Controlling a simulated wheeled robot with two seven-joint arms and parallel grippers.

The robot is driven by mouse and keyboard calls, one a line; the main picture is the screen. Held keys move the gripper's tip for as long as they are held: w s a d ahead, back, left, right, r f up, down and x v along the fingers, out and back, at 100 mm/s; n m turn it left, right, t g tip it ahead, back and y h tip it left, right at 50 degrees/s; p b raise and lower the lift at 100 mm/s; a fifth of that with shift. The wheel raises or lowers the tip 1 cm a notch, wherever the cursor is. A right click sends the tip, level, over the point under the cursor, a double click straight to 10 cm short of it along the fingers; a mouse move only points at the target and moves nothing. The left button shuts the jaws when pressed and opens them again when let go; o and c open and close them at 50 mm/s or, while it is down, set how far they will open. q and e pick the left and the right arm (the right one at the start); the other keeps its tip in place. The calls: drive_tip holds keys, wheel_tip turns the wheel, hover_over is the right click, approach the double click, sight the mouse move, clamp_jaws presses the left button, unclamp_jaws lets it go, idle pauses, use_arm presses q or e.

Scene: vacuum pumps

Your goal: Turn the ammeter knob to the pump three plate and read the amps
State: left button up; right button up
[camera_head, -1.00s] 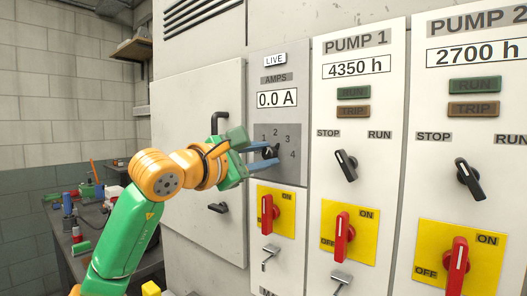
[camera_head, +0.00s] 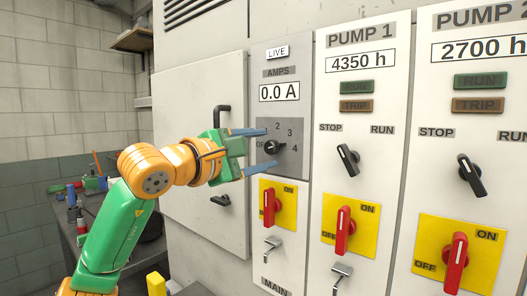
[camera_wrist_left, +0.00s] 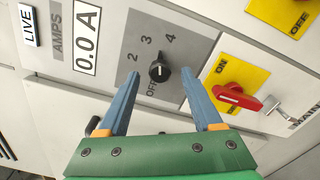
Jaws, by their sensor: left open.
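The ammeter knob (camera_head: 271,147) is a small black knob on a grey dial plate (camera_head: 291,168) marked OFF, 2, 3 and 4; the 1 is hidden or unclear. It also shows in the wrist view (camera_wrist_left: 159,71), where I cannot tell surely which mark it points at. The amps display (camera_head: 279,92) reads 0.0 A. My left gripper (camera_head: 270,147) is open, its blue fingers spread above and below the knob in the head view. In the wrist view the fingertips (camera_wrist_left: 159,74) lie either side of the knob, apart from it. My right gripper is not in view.
Below the dial is a red switch on a yellow plate (camera_head: 287,195) and a metal handle (camera_head: 272,243). The pump 1 panel (camera_head: 387,195) and pump 2 panel (camera_head: 420,180) stand to the right. A grey cabinet door (camera_head: 182,90) and a cluttered bench (camera_head: 125,253) are left.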

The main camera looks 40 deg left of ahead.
use_arm(q)
drive_tip(key=shift+s, duration=0.15)
drive_tip(key=shift+s, duration=0.55)
drive_tip(key=shift+s+a+b, duration=0.15)
drive_tip(key=shift+s+b, duration=0.15)
drive_tip(key=shift+s, duration=0.95)
drive_tip(key=shift+s+a+b, duration=0.1)
drive_tip(key=shift+s+b, duration=0.2)
drive_tip(key=shift+s, duration=0.95)
